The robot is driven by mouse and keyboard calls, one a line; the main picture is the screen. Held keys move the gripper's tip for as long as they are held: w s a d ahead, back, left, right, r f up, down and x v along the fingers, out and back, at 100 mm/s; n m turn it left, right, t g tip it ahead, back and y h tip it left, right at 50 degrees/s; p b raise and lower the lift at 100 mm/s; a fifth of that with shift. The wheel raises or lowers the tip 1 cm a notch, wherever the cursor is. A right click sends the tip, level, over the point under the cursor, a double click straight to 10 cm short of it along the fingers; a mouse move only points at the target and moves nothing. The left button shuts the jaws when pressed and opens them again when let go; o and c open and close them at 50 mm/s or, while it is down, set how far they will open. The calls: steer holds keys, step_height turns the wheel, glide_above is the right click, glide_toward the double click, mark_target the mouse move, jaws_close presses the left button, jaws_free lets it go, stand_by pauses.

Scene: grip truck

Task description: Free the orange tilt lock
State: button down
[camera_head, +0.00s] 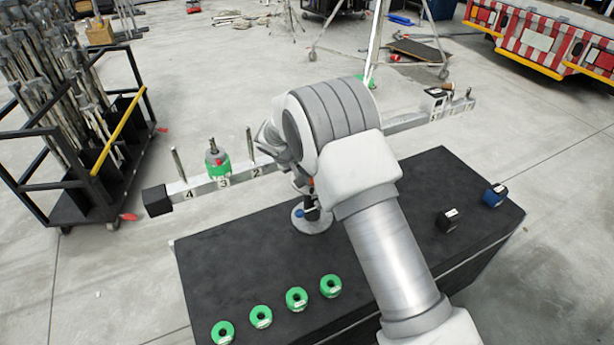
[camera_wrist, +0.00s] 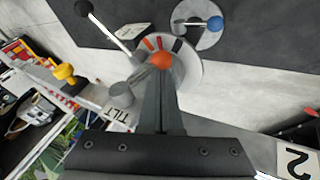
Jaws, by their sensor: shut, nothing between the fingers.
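The orange knob of the tilt lock (camera_wrist: 161,60) shows in the wrist view, in front of a pale round dial with red and dark marks. A thin rod with a black ball (camera_wrist: 84,8) runs to the dial's left side. A lever with a blue knob (camera_wrist: 215,23) lies on a grey disc.
A numbered beam (camera_head: 205,186) crosses behind my arm, with upright pegs and a green weight (camera_head: 218,164) at 3. Several green rings (camera_head: 297,299) lie on the dark table (camera_head: 220,260). A black block (camera_head: 447,219) and a blue block (camera_head: 495,195) are at right.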

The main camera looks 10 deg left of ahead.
steer(key=shift+w+d+f+t+h+b, duration=0.15)
steer(key=shift+f+t+h+b, duration=0.4)
steer(key=shift+b, duration=1.55)
steer(key=shift+w+d+f+t+h+b, duration=0.1)
steer(key=shift+f+t+h+b, duration=0.4)
steer(key=shift+b, duration=1.6)
steer(key=shift+d+r+n+t+h+b, duration=0.1)
steer(key=shift+r+n+t+h+b, duration=0.2)
steer(key=shift+b, duration=0.35)
steer(key=shift+r, duration=0.1)
steer(key=shift+r, duration=0.1)
steer(key=shift+r, duration=0.7)
